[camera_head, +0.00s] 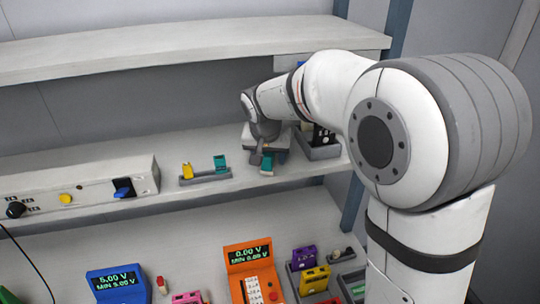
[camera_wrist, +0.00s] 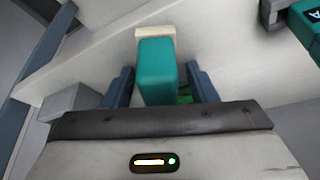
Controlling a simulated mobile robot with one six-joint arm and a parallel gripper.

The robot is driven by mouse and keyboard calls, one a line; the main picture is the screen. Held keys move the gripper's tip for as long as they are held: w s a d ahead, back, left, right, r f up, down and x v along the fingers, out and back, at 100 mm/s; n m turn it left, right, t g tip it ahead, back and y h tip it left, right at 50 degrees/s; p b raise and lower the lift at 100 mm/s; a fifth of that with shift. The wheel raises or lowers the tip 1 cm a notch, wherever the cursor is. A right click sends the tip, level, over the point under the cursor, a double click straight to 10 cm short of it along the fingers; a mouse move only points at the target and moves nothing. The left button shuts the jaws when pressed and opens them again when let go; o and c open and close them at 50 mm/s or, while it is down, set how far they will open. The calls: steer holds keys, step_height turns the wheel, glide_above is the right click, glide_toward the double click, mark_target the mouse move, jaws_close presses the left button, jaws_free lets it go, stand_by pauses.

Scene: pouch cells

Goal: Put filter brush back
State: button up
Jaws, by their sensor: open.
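A teal block-shaped piece with a cream end, which looks like the filter brush (camera_wrist: 158,72), lies between my two dark fingers in the wrist view. In the head view its teal end (camera_head: 267,164) shows just under my gripper (camera_head: 264,152), near the front edge of the upper shelf. My gripper (camera_wrist: 161,88) is open, with a finger on each side of the brush. Whether the fingers touch it, and whether it rests on the shelf, I cannot tell. A grey rack (camera_head: 206,179) on the shelf, left of my gripper, holds a yellow and a teal item.
A grey holder (camera_head: 320,152) with dark items stands close right of my gripper. A white control box (camera_head: 90,190) stands at the shelf's left. A higher shelf (camera_head: 180,48) runs above. Meters, including an orange one (camera_head: 250,272), and small coloured parts occupy the lower bench.

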steer(key=shift+s+r, duration=0.1)
steer(key=shift+r, duration=0.5)
steer(key=shift+s+a+r+b, duration=0.15)
steer(key=shift+s+r+b, duration=0.4)
steer(key=shift+s+r, duration=0.4)
steer(key=s+a+b, duration=0.1)
steer(key=s+b, duration=0.2)
steer(key=s, duration=0.8)
steer(key=s+d+f, duration=0.4)
steer(key=s+d, duration=0.2)
steer(key=d, duration=0.3)
steer(key=s+d+f+n+g, duration=0.1)
steer(key=s+d+f, duration=0.2)
steer(key=s+d, duration=0.4)
steer(key=shift+s+d+f+y, duration=0.25)
steer(key=shift+d+f+y, duration=0.1)
steer(key=shift+d, duration=0.8)
